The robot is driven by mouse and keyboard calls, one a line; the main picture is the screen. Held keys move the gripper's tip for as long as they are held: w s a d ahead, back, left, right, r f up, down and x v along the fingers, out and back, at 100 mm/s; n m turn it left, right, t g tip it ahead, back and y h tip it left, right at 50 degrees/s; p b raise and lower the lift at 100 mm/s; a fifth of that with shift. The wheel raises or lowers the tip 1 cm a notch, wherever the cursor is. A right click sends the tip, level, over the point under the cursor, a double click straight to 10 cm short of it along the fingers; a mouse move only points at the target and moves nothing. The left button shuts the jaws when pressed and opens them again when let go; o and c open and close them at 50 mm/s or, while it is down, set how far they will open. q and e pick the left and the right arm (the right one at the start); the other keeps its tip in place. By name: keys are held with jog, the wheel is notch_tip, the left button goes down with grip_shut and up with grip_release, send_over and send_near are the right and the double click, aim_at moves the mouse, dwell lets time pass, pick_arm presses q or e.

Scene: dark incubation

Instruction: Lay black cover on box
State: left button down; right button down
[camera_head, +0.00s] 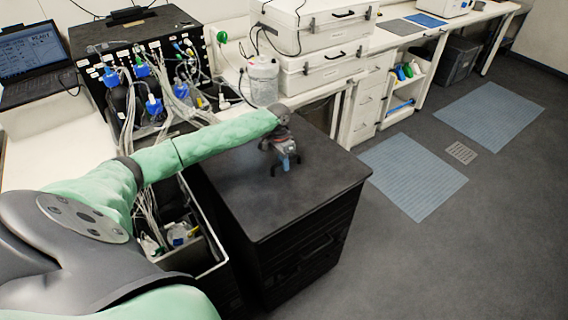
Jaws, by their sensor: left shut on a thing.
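The black cover (300,195) is a flat, dark slab with a small handle on its top. It lies level over the black box (310,250), with its edges close to the box's upper rim. I cannot tell whether any gap is left between them. My left gripper (287,163) reaches in from the left, points down and is shut on the cover's handle. My arm hides part of the cover's far left side. My right gripper is not in view.
An open bin (208,258) with tubes and bottles stands left of the box. Behind are a black unit with blue-capped bottles (153,104), a white canister (263,80), stacked white cases (322,70) and a laptop (32,52). The floor at right is clear, with blue mats (413,175).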

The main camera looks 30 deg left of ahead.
pick_arm(q)
jog(key=shift+f, duration=1)
jog(key=shift+s+f, duration=0.1)
jog(key=shift+f, duration=0.05)
jog(key=c, duration=1.5)
grip_release()
jog(key=shift+o, duration=0.8)
jog(key=shift+f, duration=0.1)
